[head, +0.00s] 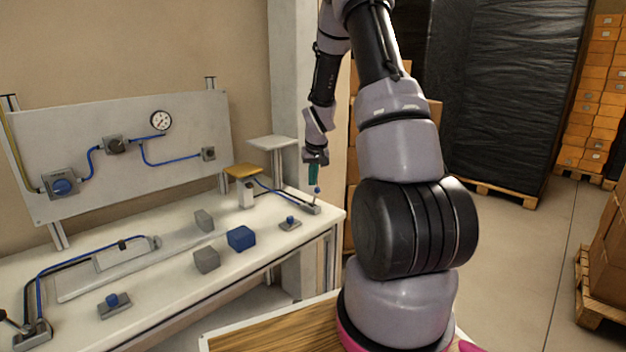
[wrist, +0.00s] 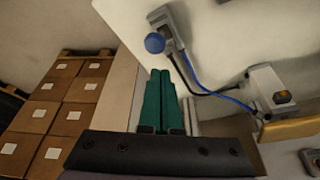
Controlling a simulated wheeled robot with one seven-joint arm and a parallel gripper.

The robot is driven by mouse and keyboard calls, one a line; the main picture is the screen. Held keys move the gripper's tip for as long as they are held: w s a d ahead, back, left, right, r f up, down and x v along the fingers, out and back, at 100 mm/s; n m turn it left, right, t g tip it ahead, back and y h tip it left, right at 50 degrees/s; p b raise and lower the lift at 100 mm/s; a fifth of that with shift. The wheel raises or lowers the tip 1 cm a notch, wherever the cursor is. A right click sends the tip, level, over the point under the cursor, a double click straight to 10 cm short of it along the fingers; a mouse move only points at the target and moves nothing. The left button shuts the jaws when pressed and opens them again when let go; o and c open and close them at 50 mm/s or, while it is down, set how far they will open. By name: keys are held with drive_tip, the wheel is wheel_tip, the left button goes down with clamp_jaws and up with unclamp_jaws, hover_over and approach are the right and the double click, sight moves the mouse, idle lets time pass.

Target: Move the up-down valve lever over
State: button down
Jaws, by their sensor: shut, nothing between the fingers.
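A lever with a round blue knob (head: 318,190) stands on a small grey valve base (head: 311,209) at the right end of the white table. The knob also shows in the wrist view (wrist: 154,43), at the top, with its base (wrist: 172,24) beside it. My gripper (head: 313,184) is above and close to the knob in the head view, pointing down. Its green fingers (wrist: 160,74) are together and empty, with the knob just beyond their tips in the wrist view. I cannot tell whether they touch the knob.
Blue (head: 241,237) and grey blocks (head: 206,260) lie mid-table. A button box (head: 290,223) is near the front edge. A gauge panel (head: 190,120) stands behind.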

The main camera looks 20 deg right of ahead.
drive_tip(key=shift+w+a+f, duration=0.2)
drive_tip(key=shift+w+f, duration=0.05)
drive_tip(key=shift+w, duration=0.35)
drive_tip(key=v, duration=1)
drive_tip(key=shift+r, duration=0.4)
drive_tip(key=shift+s, duration=0.15)
drive_tip(key=s+a+r+t, duration=0.1)
drive_tip(key=s+a+r, duration=0.35)
drive_tip(key=r, duration=0.25)
drive_tip(key=s+a+r, duration=0.3)
drive_tip(key=s+r, duration=0.3)
drive_tip(key=r, duration=0.2)
drive_tip(key=s+a+r+t+y, duration=0.1)
drive_tip(key=s+a+r, duration=0.2)
drive_tip(key=s, duration=0.6)
drive_tip(key=s+a+r+m+t+y, duration=0.1)
drive_tip(key=s+a+r, duration=0.2)
drive_tip(key=s, duration=0.6)
drive_tip(key=shift+s+a+m+y, duration=0.3)
drive_tip(key=shift+a+y, duration=0.1)
drive_tip(key=shift+a, duration=0.3)
